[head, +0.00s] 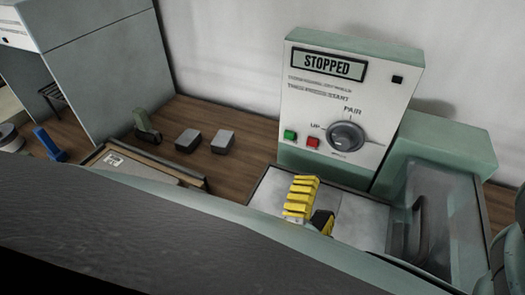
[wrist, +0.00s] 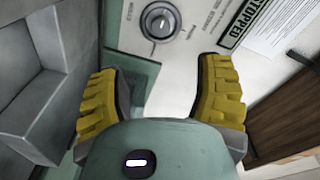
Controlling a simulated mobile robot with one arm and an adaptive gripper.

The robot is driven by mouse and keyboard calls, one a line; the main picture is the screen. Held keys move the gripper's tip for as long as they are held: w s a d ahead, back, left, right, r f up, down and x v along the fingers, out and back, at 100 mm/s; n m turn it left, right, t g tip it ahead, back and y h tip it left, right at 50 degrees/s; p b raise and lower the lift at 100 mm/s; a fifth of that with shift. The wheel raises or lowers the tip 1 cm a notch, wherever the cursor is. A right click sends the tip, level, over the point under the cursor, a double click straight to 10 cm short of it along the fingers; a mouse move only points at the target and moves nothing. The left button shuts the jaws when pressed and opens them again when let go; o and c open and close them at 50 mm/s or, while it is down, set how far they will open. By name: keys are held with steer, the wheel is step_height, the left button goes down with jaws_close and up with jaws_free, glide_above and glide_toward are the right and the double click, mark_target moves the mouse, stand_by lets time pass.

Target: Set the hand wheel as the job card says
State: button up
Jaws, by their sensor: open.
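A white control panel (head: 337,110) stands at the back of the bench. Its round dark wheel-like knob (head: 345,136) has a light ring, with PAIR above it, UP at its left and a word below that I cannot read. The knob also shows at the top of the wrist view (wrist: 160,22). I cannot tell its exact setting. My gripper (head: 309,205) is in front of and below the panel. In the wrist view its yellow fingers (wrist: 160,80) are wide apart, nothing between them, with the knob beyond and apart. A white printed sheet (wrist: 284,25) is too small to read.
The panel's display (head: 328,66) reads STOPPED. A green button (head: 290,135) and a red button (head: 313,142) sit left of the knob. A green housing (head: 440,150) stands close at the right. Two grey blocks (head: 222,142) lie on the wooden bench at the left.

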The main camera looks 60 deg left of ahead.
mark_target(342, 145)
steer(key=b+x, duration=0.1)
steer(key=x, duration=1.4)
steer(key=shift+w+d+r+b, duration=0.1)
steer(key=shift+w+r+b, duration=0.1)
steer(key=shift+b, duration=0.15)
steer(key=shift+s+f, duration=0.1)
jaws_close()
